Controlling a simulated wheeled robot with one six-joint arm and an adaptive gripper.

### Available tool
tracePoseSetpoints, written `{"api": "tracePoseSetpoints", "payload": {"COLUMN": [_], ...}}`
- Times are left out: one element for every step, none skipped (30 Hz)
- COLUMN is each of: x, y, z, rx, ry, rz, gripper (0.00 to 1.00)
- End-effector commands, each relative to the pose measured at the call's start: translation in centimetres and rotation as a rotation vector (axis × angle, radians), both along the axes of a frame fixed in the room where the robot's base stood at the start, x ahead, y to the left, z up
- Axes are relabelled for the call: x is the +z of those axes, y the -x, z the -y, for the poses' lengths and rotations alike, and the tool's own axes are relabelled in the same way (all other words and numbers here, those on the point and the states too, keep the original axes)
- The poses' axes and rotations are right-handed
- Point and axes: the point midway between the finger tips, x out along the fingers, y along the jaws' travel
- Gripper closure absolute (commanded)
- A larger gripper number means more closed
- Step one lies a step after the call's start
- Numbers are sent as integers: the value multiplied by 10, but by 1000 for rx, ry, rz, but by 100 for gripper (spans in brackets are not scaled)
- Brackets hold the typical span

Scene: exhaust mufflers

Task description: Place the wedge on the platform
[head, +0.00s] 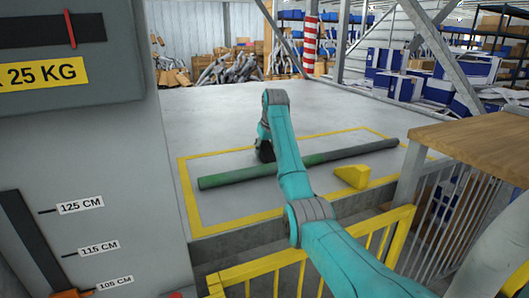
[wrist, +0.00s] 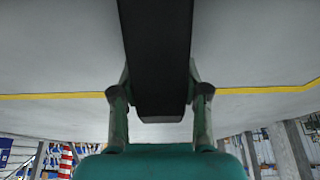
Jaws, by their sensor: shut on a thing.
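A yellow wedge (head: 352,176) rests on the grey platform (head: 215,208) at its front right, in front of a long green and dark grey pipe (head: 225,178). My gripper (head: 265,152) is low over the platform, behind the pipe, left of the yellow wedge. In the wrist view my gripper (wrist: 160,95) is shut on a long dark piece (wrist: 156,50) between its two fingers. The piece runs out of the top of the picture, so its full shape is hidden. In the head view I cannot separate it from the dark gripper, nor tell whether it touches the platform.
A yellow line (head: 184,195) marks a rectangle around the pipe. A yellow railing (head: 262,272) stands along the near edge. A wooden-topped caged bench (head: 475,140) is at the right, a grey panel (head: 90,150) at the left. The floor behind the pipe is clear.

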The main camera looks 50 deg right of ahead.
Motion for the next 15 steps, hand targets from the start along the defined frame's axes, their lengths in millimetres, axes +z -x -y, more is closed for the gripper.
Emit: {"api": "tracePoseSetpoints", "payload": {"x": [-6, -7, -8, -8, -8, -8, -8, -8, -8, -8, -9, -10, -11, -11, -11], "y": [0, 0, 0, 0, 0, 0, 0, 0, 0, 0, 0, 0, 0, 0, 0], "z": [0, 0, 0, 0, 0, 0, 0, 0, 0, 0, 0, 0, 0, 0, 0], "rx": [0, 0, 0, 0, 0, 0, 0, 0, 0, 0, 0, 0, 0, 0, 0], "ry": [0, 1, 2, 2, 2, 2, 2, 2, 1, 1, 1, 1, 1, 1, 1], "rz": [0, 1, 1, 2, 2, 2, 2, 2, 2, 2, 2, 2, 1, 1, 1], "gripper": [98, 98, 98, 98, 98, 98, 98, 98, 98, 98, 98, 98, 52, 45, 35]}}
